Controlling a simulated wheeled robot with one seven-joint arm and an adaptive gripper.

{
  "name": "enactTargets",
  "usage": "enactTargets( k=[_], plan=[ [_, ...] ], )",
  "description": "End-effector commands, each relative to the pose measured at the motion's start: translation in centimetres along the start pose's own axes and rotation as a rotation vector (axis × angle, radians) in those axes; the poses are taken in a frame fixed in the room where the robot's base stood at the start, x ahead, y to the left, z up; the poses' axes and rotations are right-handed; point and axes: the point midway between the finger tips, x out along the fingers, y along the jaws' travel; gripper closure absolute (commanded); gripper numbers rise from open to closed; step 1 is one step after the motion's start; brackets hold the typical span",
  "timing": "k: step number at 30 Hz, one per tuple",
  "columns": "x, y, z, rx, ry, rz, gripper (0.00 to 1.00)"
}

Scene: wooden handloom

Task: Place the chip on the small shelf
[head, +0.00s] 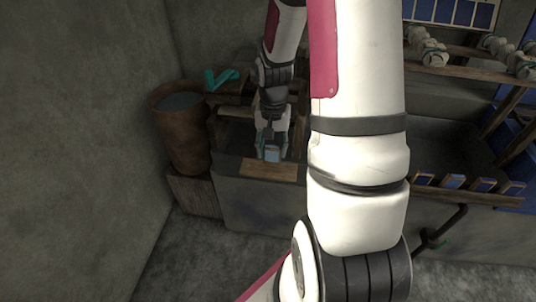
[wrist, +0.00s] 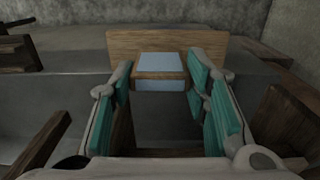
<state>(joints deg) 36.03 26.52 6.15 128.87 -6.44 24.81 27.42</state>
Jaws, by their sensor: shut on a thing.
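The chip is a pale blue block with a brown wooden band across its near side. It shows in the wrist view (wrist: 160,66) between the tips of my gripper (wrist: 160,82), whose teal pads are shut on its sides. In the head view the chip (head: 271,155) shows at the lower end of my gripper (head: 270,143). The small shelf appears to be the plain wooden board (head: 268,170) just below the chip there. In the wrist view the board (wrist: 120,43) lies behind the chip. I cannot tell whether the chip touches it.
A brown barrel (head: 181,130) stands to the left, next to the wall. A teal object (head: 221,79) lies on wood near it. Loom beams with white rolls (head: 428,50) are at right. Dark wooden pieces (wrist: 283,125) flank my gripper in the wrist view.

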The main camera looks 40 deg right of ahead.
Motion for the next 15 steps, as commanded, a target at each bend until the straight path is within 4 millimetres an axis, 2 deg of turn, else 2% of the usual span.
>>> enactTargets(
  k=[3,7,15],
  plan=[
    [0.2,-1.0,-0.8,-0.003,-0.001,0.000,0.76],
    [0.5,-1.2,-1.0,-0.001,-0.001,0.001,0.76],
    [3.7,-1.2,-0.9,-0.001,-0.003,0.001,0.76]
  ],
)
